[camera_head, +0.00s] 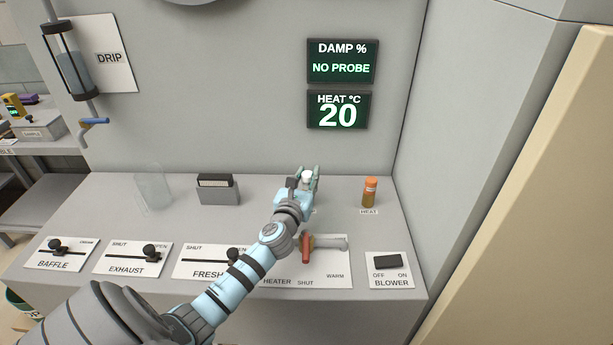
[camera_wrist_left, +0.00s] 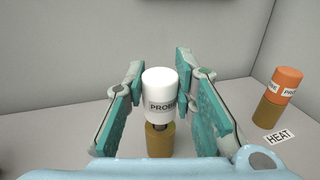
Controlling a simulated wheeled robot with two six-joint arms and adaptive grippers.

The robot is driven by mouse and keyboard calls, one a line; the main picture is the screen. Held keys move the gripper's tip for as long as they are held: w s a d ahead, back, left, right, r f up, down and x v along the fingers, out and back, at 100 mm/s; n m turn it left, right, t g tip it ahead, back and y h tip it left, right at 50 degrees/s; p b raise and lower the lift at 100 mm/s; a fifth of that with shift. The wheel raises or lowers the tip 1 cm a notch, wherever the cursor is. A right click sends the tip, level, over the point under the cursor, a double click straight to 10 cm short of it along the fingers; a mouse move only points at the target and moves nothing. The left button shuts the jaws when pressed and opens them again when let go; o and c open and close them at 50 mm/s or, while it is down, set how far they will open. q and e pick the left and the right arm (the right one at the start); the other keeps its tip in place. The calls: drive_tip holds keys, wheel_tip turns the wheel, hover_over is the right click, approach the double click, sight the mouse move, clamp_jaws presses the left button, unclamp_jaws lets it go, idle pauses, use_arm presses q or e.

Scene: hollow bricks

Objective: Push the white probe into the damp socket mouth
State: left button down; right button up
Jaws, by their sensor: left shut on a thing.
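The white probe (camera_wrist_left: 160,90) stands upright between the fingers of my left gripper (camera_wrist_left: 160,82), which is shut on it. In the wrist view a brass-coloured socket (camera_wrist_left: 160,141) is directly below the probe, with a short dark pin showing between them. I cannot tell whether the pin's tip is inside the socket mouth. In the head view the left gripper (camera_head: 309,173) is over the back of the bench, with the white probe (camera_head: 307,177) between its fingers; the socket is hidden there. The damp display (camera_head: 342,62) reads "NO PROBE". My right gripper is not in view.
An orange probe (camera_head: 370,186) stands in the HEAT socket to the right, close to my gripper. A dark-topped grey box (camera_head: 217,188) and a clear beaker (camera_head: 152,188) stand left. A red-handled heater valve (camera_head: 306,247) lies in front. The wall is close behind.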

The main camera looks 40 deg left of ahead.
use_arm(q)
drive_tip(key=shift+f+b, duration=0.7)
drive_tip(key=shift+f, duration=0.2)
drive_tip(key=c, duration=1.2)
unclamp_jaws()
drive_tip(key=shift+c, duration=0.2)
drive_tip(key=shift+r, duration=0.1)
wheel_tip(320, 180, up, 10)
